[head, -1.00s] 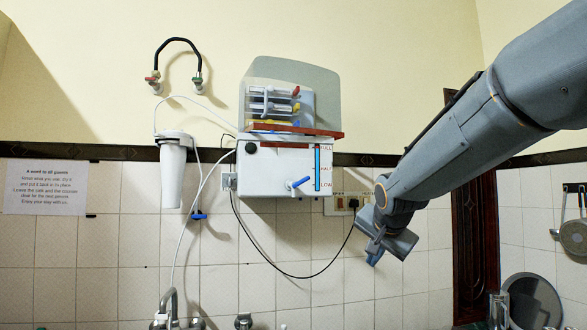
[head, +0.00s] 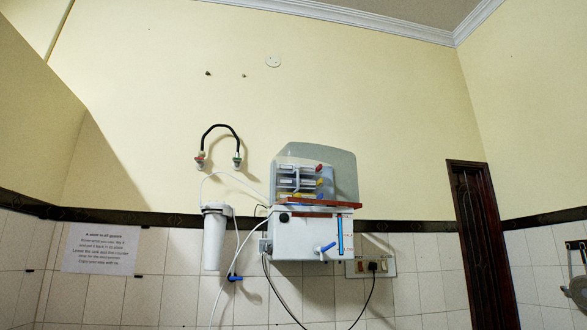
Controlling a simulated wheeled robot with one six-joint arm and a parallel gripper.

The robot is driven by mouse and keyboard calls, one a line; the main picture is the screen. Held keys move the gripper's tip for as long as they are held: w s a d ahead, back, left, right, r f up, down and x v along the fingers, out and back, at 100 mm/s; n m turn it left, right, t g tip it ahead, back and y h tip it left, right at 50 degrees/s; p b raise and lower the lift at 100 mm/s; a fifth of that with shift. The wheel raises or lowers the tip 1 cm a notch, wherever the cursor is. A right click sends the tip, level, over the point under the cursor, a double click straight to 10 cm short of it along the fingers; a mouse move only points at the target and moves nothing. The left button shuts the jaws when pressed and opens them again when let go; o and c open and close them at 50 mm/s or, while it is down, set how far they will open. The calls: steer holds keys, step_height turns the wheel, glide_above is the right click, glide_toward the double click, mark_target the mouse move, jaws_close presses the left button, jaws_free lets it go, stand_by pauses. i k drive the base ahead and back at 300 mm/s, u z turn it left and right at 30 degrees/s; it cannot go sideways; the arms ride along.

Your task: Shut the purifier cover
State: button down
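The water purifier (head: 303,240) is a white box on the tiled wall, with a blue level strip and a blue tap on its front. Its cover (head: 341,172), a translucent grey panel, stands raised behind the top of the box. Stacked filter cartridges with red and yellow ends (head: 302,181) show in front of the cover, above a red-brown rim. My gripper is not in view.
A white filter canister (head: 214,240) hangs left of the purifier, with white tubes between. A black hose with taps (head: 221,129) is above it. A switch panel (head: 371,266) is at right. A dark door (head: 485,240) stands further right.

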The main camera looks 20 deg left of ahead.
mark_target(278, 163)
steer(key=u, duration=0.55)
steer(key=i, duration=0.4)
steer(key=u, duration=0.75)
steer(key=i, duration=0.55)
steer(key=u, duration=0.05)
